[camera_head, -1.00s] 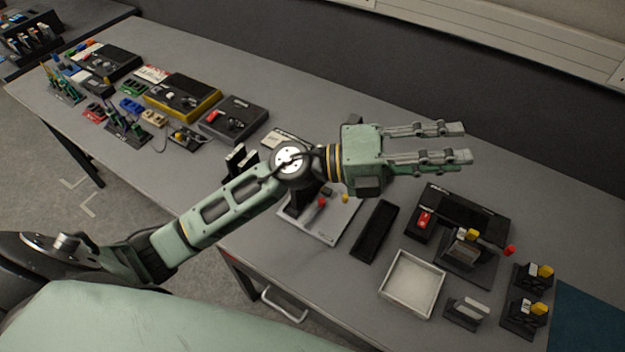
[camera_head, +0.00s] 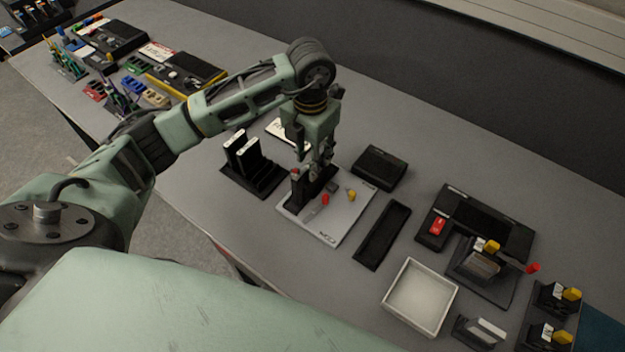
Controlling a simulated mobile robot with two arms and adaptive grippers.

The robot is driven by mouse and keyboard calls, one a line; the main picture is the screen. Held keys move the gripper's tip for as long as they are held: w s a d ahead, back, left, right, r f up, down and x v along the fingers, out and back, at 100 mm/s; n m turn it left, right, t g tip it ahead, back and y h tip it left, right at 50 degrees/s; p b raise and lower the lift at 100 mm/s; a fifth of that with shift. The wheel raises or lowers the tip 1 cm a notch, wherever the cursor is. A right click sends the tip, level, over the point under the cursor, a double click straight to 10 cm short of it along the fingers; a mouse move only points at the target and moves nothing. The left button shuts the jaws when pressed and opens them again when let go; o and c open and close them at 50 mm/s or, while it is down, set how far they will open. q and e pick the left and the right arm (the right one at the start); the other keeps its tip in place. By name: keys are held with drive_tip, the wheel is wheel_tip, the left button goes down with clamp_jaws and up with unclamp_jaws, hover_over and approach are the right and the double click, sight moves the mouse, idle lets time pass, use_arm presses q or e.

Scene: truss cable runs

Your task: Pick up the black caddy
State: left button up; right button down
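I cannot tell for sure which item is the black caddy. A black upright holder (camera_head: 312,188) stands on a light grey board (camera_head: 335,228), directly below my gripper. A black stand (camera_head: 262,182) with two upright white-topped plates is to its left. A long, shallow black tray (camera_head: 382,236) lies to the right of the board. My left gripper (camera_head: 312,165) points down at the top of the upright holder. Its fingers overlap the holder's top, so contact and finger opening are unclear. My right gripper is not in view.
A black box (camera_head: 380,167) sits behind the board. A white square tray (camera_head: 420,296) and a black station with a red part (camera_head: 437,226) are to the right. Black holders with yellow parts (camera_head: 572,293) stand near the right edge. Free table lies behind the box.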

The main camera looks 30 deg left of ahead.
use_arm(q)
drive_tip(key=f+p, duration=0.1)
drive_tip(key=f, duration=0.1)
drive_tip(key=f+p, duration=0.1)
drive_tip(key=f, duration=0.2)
drive_tip(key=shift+s+d+f, duration=0.1)
drive_tip(key=shift+d+f, duration=0.1)
drive_tip(key=shift+f, duration=0.65)
clamp_jaws()
